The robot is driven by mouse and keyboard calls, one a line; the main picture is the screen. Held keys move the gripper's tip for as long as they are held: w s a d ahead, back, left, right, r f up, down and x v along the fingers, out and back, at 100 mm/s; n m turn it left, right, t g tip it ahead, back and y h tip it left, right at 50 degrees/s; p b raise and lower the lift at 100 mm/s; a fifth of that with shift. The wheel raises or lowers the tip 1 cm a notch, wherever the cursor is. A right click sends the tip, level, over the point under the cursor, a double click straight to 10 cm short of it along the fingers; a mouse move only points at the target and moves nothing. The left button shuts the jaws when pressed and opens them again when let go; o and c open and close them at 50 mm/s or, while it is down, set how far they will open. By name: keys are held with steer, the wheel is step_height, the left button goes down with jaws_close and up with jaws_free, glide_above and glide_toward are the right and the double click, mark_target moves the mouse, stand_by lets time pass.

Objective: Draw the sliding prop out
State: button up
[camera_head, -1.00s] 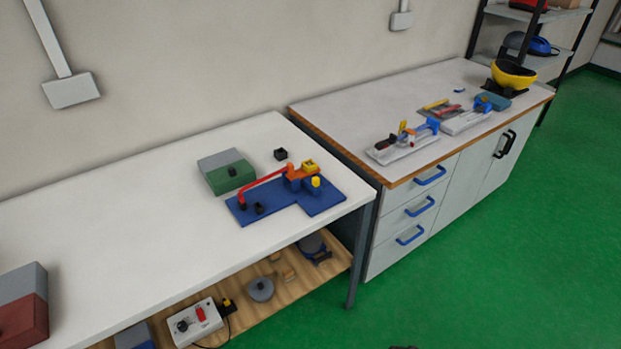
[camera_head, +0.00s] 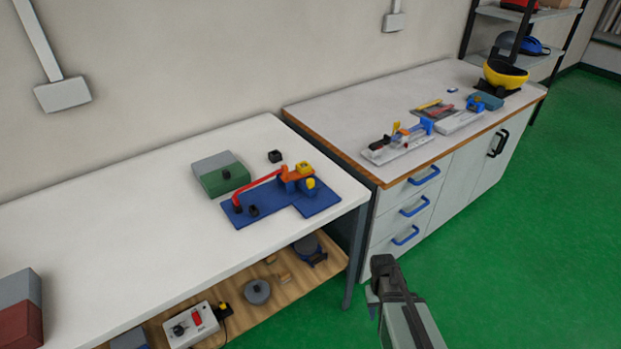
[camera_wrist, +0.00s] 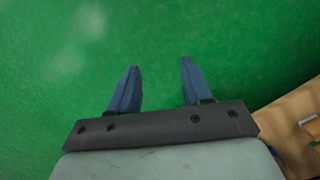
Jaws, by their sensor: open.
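The drop tower stands on a blue base plate (camera_head: 245,217) on the white table. It has an orange and blue block (camera_head: 289,181) with a yellow piece (camera_head: 303,167) on top. A yellow knob (camera_head: 310,184) sticks out of its front side; I cannot tell for sure that this is the sliding prop. A red sloping bar (camera_head: 257,187) runs down left from the block. My gripper (camera_wrist: 158,80) is open and empty over the green floor in the wrist view. In the head view my arm's end (camera_head: 385,275) is in front of the table, right of its leg and apart from the tower.
A green and grey box (camera_head: 222,176) and a small black cube (camera_head: 274,156) stand behind the base plate. A grey and red box (camera_head: 20,310) is at the left. The lower shelf (camera_head: 285,293) holds several items. A cabinet (camera_head: 390,190) with tools on top stands right.

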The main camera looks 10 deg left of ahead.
steer(key=w+a+r+n+t, duration=0.1)
steer(key=w+a+r+t, duration=0.3)
steer(key=w+r, duration=0.9)
step_height(320, 180, up, 33)
steer(key=n+g+y, duration=0.1)
steer(key=n+g, duration=0.1)
steer(key=n, duration=0.4)
glide_above(310, 180)
step_height(310, 180, down, 13)
steer(key=shift+f, duration=0.15)
jaws_close()
